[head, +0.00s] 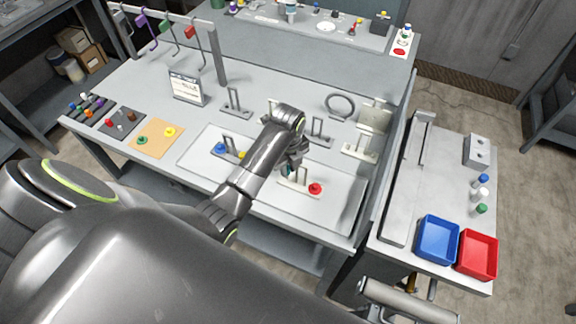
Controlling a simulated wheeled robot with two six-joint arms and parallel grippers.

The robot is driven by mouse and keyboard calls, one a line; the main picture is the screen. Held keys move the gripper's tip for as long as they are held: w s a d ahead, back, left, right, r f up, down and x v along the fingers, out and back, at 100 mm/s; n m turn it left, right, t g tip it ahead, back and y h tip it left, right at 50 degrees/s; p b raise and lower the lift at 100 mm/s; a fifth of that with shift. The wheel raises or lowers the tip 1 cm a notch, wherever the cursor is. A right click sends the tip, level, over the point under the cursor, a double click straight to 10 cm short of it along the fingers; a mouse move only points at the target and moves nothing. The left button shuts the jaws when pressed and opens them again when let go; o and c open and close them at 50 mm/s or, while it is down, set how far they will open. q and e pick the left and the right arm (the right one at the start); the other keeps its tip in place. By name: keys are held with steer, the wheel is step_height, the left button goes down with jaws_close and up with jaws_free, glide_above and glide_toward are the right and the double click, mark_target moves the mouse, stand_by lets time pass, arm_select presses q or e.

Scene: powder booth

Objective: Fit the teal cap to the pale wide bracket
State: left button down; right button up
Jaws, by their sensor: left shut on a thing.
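My left gripper (294,161) is over the light tray in the middle of the bench. It is shut on the teal cap (290,172), of which only a sliver shows below the fingers. A pale wide bracket (299,186) lies in the tray just under the gripper, with a red cap (315,188) at its right end. The gripper hides part of this bracket's left side, and I cannot tell whether the teal cap touches it. Another pale bracket (359,153) stands to the right, outside the tray. My right gripper is not in view.
Grey brackets (235,112) stand behind. Blue (437,258) and red (478,270) bins sit on the right side table.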

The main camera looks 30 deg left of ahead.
arm_select(q)
steer(key=shift+f, duration=0.3)
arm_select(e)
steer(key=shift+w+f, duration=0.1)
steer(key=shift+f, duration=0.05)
arm_select(q)
steer(key=shift+f, duration=0.2)
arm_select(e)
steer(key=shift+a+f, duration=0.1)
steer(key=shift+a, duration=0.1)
arm_select(q)
steer(key=shift+f+b, duration=0.2)
steer(key=shift+b, duration=0.15)
steer(key=shift+f, duration=0.1)
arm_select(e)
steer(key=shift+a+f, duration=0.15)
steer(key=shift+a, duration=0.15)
arm_select(q)
steer(key=shift+f, duration=0.3)
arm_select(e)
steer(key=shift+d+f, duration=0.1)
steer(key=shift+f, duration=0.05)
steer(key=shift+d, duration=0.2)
arm_select(q)
steer(key=c, duration=1.3)
jaws_free()
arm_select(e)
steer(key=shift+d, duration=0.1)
arm_select(q)
steer(key=shift+o, duration=0.2)
